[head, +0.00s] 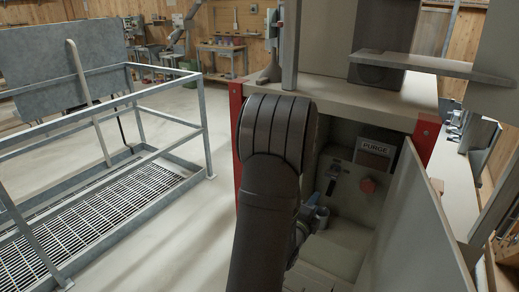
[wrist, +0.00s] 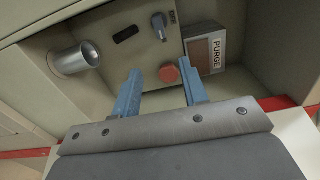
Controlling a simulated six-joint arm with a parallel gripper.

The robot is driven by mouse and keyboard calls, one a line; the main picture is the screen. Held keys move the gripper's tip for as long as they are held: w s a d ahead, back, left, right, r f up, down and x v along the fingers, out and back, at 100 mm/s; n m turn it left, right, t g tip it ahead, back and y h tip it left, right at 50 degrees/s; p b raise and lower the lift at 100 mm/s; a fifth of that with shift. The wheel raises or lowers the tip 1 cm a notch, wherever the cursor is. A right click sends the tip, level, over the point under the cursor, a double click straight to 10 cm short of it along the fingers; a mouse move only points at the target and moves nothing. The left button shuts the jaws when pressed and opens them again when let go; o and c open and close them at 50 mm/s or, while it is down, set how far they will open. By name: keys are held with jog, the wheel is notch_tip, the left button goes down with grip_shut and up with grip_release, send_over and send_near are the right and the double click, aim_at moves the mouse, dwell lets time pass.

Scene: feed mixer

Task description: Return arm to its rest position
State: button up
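My gripper shows in the wrist view (wrist: 162,88) with its two blue fingers apart and nothing between them. It is in front of a beige panel (wrist: 120,55) with a red button (wrist: 169,73), a dark knob (wrist: 159,22) and a sign reading PURGE (wrist: 219,52). In the head view my dark arm reaches into the cabinet recess. There my gripper (head: 318,212) is small and partly hidden behind the arm. The red button (head: 368,186) is to its right.
A metal tube (wrist: 75,60) sticks out left of the panel. An open beige door (head: 415,230) bounds the recess on the right, and red-edged posts (head: 237,120) frame it. A grey shelf (head: 430,65) juts out above. A railed grate platform (head: 110,205) stands left; the floor between is clear.

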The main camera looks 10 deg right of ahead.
aim_at(332, 177)
jog(key=x, duration=1.7)
jog(key=shift+w+d+f, duration=0.1)
jog(key=shift+w+d, duration=0.05)
jog(key=shift+d, duration=0.05)
jog(key=shift+a, duration=0.1)
